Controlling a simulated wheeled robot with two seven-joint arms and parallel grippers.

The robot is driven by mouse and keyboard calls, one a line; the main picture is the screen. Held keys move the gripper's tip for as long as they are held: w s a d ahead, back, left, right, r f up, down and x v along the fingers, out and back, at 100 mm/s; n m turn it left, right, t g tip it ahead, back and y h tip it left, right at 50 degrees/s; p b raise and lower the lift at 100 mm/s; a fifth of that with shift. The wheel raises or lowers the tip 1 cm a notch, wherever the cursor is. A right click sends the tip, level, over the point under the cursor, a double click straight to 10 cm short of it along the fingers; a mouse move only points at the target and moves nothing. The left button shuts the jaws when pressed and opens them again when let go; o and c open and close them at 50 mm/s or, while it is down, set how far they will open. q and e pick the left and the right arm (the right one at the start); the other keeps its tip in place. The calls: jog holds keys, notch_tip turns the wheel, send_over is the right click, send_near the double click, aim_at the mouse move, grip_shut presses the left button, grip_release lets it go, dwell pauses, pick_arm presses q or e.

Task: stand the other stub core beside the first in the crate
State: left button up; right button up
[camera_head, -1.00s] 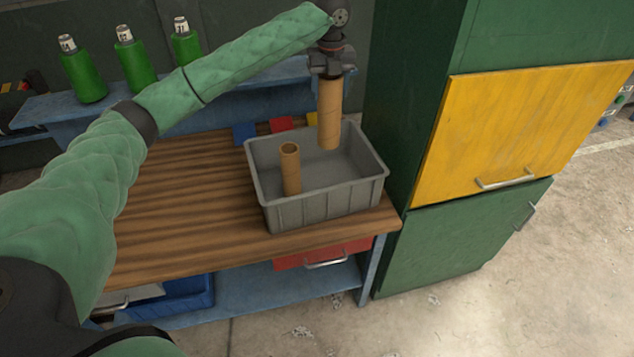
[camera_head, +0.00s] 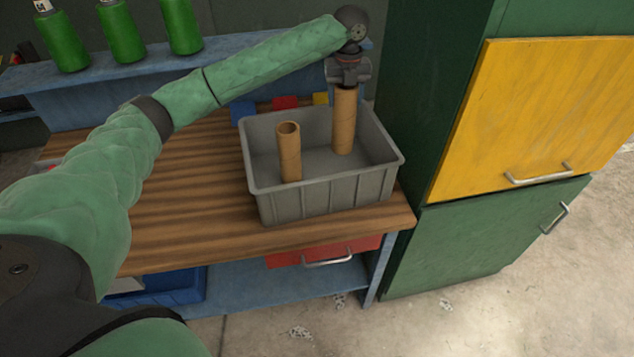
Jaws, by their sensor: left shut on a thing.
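A grey crate (camera_head: 325,199) sits on the right end of the wooden workbench. One brown cardboard stub core (camera_head: 290,155) stands upright in its left part, apart from the other. My left gripper (camera_head: 346,84) is above the crate's back right part, shut on the top of the second stub core (camera_head: 344,122). That core hangs upright inside the crate, with its lower end near the crate floor. I cannot tell whether it touches the floor. My right gripper is not in view.
Green bottles (camera_head: 121,35) stand on a blue shelf (camera_head: 80,75) behind the wooden bench top (camera_head: 190,200). A tall green cabinet with a yellow door (camera_head: 535,110) rises close to the crate's right.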

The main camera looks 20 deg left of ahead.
aim_at(343, 128)
pick_arm(q)
jog(key=shift+f, duration=0.45)
jog(key=shift+f+p, duration=0.35)
notch_tip(343, 128, down, 5)
jog(key=shift+s+f+p, duration=0.1)
jog(key=shift+p, duration=0.85)
jog(key=shift+f+p, duration=0.75)
jog(key=shift+f, duration=1.1)
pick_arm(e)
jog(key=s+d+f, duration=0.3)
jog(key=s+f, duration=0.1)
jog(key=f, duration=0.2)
pick_arm(q)
jog(key=o, duration=1.4)
jog(key=shift+f, duration=0.15)
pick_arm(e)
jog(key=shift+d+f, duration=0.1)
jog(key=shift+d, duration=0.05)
